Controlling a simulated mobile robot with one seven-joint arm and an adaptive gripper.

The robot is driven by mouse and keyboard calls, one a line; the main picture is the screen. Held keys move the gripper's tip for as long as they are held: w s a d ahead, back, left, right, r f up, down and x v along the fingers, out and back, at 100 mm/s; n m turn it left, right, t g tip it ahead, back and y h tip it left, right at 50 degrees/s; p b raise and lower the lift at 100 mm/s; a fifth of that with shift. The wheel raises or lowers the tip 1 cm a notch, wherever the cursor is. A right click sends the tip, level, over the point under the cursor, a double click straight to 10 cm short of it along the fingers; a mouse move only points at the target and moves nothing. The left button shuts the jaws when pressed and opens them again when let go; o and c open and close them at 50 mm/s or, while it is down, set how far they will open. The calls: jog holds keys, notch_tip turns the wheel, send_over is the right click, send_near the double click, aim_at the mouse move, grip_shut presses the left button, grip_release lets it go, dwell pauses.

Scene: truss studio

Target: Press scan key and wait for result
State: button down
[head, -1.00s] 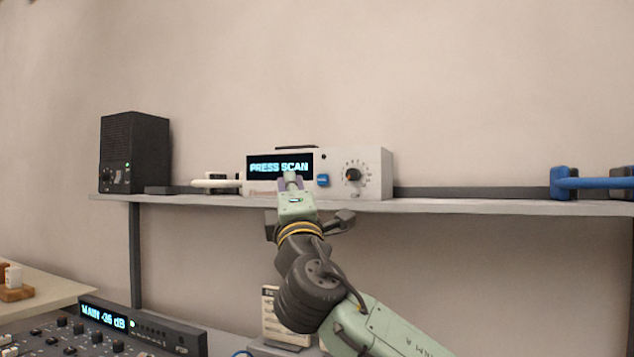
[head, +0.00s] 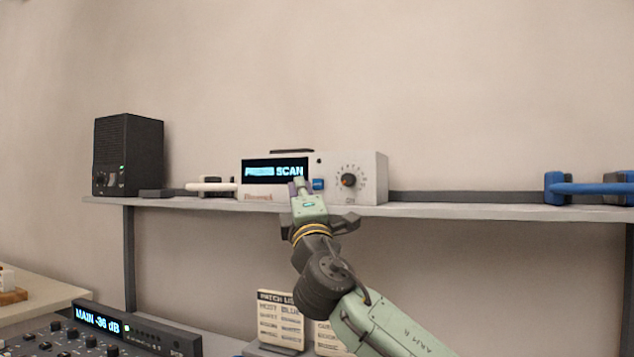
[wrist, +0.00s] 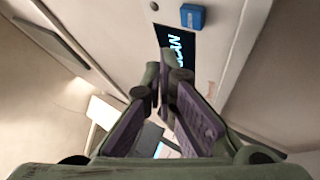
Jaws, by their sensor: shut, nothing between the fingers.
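The white scanner unit (head: 371,165) stands on the shelf, with a dark display (head: 262,171) and a dial (head: 348,180). The display's word "SCAN" is readable; the word to its left is blurred. The blue key (head: 318,184) is right of the display and partly covered by my gripper in the head view. My gripper (head: 301,187) is shut and empty, in front of the unit just left of the key. In the wrist view the gripper fingertips (wrist: 165,75) point toward the display (wrist: 178,50), and the blue key (wrist: 193,16) is apart from them.
A black speaker (head: 128,155) and a white-handled item (head: 212,187) stand left of the unit on the shelf (head: 440,211). A blue-handled item (head: 590,188) lies at the right. Below are a mixing console (head: 60,340) and a patch list card (head: 281,318).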

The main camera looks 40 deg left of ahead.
jog(key=shift+w+a+p, duration=0.15)
jog(key=shift+w+p, duration=0.05)
jog(key=shift+w, duration=0.45)
jog(key=shift+w+a+p, duration=0.15)
jog(key=shift+w, duration=0.5)
jog(key=shift+w, duration=0.15)
dwell(0.4)
jog(key=shift+w+a, duration=0.1)
jog(key=shift+w, duration=0.15)
jog(key=shift+w+a+p, duration=0.1)
jog(key=shift+w+p, duration=0.3)
dwell(0.6)
jog(key=shift+s, duration=0.15)
jog(key=shift+s+d, duration=0.2)
jog(key=shift+s, duration=0.45)
jog(key=shift+s+d+b, duration=0.2)
jog(key=shift+s, duration=0.6)
jog(key=shift+s+d+b, duration=0.2)
jog(key=shift+s+b, duration=0.05)
jog(key=shift+s, duration=0.55)
jog(key=shift+s+d+b, duration=0.2)
jog(key=shift+s, duration=0.6)
